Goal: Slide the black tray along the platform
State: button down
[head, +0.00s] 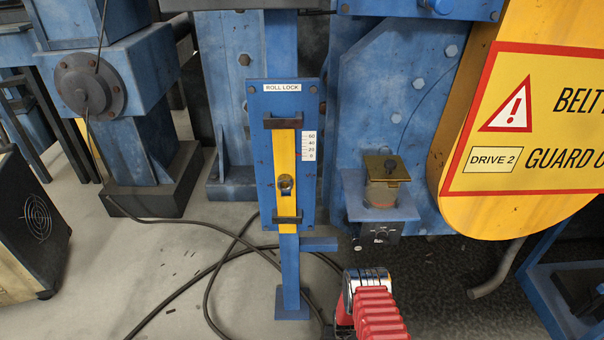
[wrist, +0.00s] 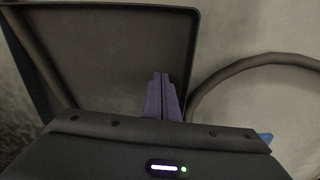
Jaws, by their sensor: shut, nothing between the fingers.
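No black tray or platform can be made out with certainty in the head view. In the wrist view a dark rimmed panel (wrist: 115,45) fills the upper left; I cannot tell whether it is the tray. My gripper (wrist: 163,78) points toward it in the wrist view, with its purple-grey fingers together and nothing between them. I cannot tell whether the fingertips touch the panel. In the head view my red and silver arm shows at the bottom, and the fingers are not visible there.
A blue ROLL LOCK plate with a yellow slide bar (head: 285,155) stands ahead. A blue shelf (head: 400,210) carries a brass-topped part (head: 386,170), with a black knob box (head: 378,235) below. A yellow belt guard (head: 530,120) is right. Black cables (head: 185,290) cross the grey floor.

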jog(key=shift+f, duration=0.6)
jog(key=shift+s+f, duration=0.15)
jog(key=shift+f, duration=0.1)
